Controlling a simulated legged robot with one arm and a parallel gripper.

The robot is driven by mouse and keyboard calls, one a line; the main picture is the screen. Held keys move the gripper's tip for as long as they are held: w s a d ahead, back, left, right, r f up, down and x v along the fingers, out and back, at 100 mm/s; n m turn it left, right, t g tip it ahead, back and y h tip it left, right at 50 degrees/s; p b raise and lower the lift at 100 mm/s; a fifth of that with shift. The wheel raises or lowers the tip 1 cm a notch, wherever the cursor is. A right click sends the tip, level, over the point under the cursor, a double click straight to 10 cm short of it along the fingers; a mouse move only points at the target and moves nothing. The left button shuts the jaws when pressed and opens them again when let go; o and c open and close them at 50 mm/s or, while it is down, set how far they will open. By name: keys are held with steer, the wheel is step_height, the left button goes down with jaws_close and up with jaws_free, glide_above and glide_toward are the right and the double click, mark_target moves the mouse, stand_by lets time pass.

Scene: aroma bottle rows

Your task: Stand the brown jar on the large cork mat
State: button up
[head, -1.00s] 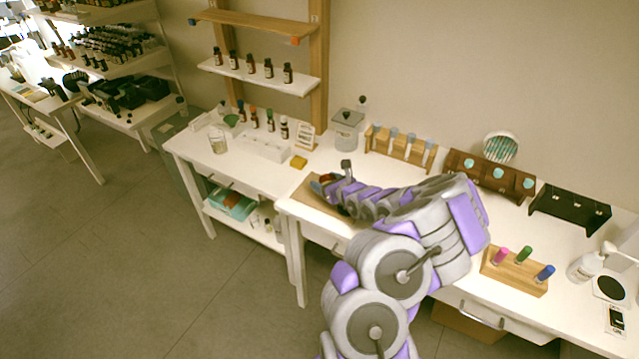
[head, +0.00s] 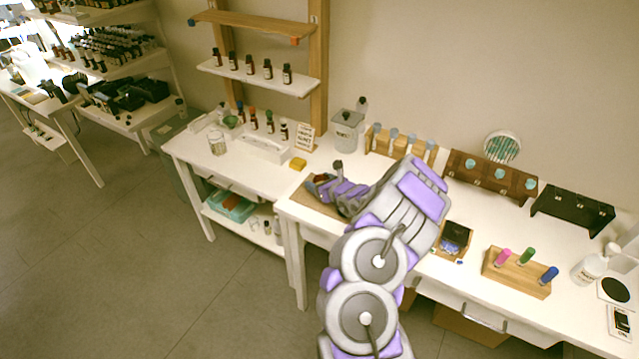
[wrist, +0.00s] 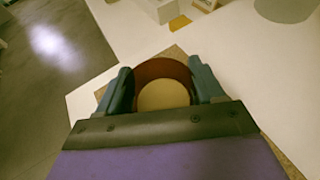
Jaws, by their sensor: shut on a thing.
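The brown jar (wrist: 163,71) is between the two fingers of my gripper (wrist: 163,82) in the wrist view, seen from above with a pale tan round middle. My gripper is shut on it. In the head view my gripper (head: 321,180) is over the large cork mat (head: 328,210), at the left end of the right table, and the jar is mostly hidden by my arm. The mat also shows around the jar in the wrist view (wrist: 172,52). I cannot tell whether the jar's base touches the mat.
A yellow block (head: 298,163), a white tray (head: 262,149) and a glass jar (head: 217,144) are on the left table. A grey canister (head: 346,130) and wooden racks (head: 490,175) stand along the wall. A small tray (head: 452,241) and a marker stand (head: 516,272) are to the right.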

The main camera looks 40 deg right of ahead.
steer(key=o, duration=1.2)
